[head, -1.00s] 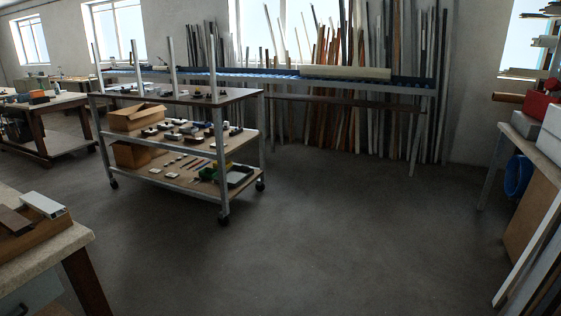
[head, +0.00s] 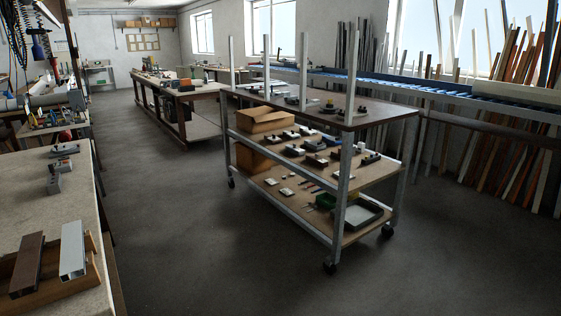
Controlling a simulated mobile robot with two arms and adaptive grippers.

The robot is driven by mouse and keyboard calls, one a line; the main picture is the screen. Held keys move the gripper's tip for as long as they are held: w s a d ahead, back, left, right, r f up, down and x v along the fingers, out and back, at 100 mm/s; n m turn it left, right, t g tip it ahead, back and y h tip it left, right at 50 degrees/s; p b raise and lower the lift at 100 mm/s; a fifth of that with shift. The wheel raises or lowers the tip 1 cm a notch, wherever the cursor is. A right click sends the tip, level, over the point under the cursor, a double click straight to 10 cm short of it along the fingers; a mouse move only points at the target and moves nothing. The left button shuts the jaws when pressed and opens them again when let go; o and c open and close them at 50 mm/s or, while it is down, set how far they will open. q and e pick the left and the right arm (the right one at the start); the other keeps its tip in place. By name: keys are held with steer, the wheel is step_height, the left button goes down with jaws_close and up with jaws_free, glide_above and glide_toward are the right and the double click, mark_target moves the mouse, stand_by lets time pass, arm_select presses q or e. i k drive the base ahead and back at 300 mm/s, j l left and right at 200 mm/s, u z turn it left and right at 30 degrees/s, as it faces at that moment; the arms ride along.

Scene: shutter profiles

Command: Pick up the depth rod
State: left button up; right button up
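I cannot make out the depth rod for certain in the head view. The wheeled trolley (head: 385,118) stands in the middle with small dark and light parts on its shelves, too small to tell apart. A workbench (head: 75,190) at the left carries a wooden tray (head: 97,272) with a brown profile (head: 28,262) and a white profile (head: 73,250). Small grey parts (head: 54,180) lie farther back on that bench. Neither of my grippers shows in the view.
Open grey floor (head: 190,240) lies between the left bench and the trolley. A roller conveyor (head: 455,88) runs behind the trolley, with long profiles (head: 510,120) leaning on the wall. Another bench (head: 185,90) stands farther back. A cardboard box (head: 262,120) sits on the trolley.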

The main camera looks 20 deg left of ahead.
mark_target(51, 167)
steer(key=i+u, duration=0.3)
steer(key=i, duration=0.15)
steer(key=i+u, duration=0.35)
steer(key=i, duration=0.15)
steer(key=i+l+u, duration=0.3)
steer(key=i, duration=0.15)
steer(key=i+l+u, duration=0.15)
steer(key=i+u, duration=0.15)
steer(key=i, duration=0.15)
steer(key=i+j+u, duration=0.1)
steer(key=i+u, duration=0.2)
steer(key=u, duration=0.2)
steer(key=i+u, duration=0.3)
steer(key=u, duration=0.15)
steer(key=i+l+u, duration=0.2)
steer(key=u, duration=0.3)
steer(key=i+l, duration=0.05)
steer(key=i, duration=0.05)
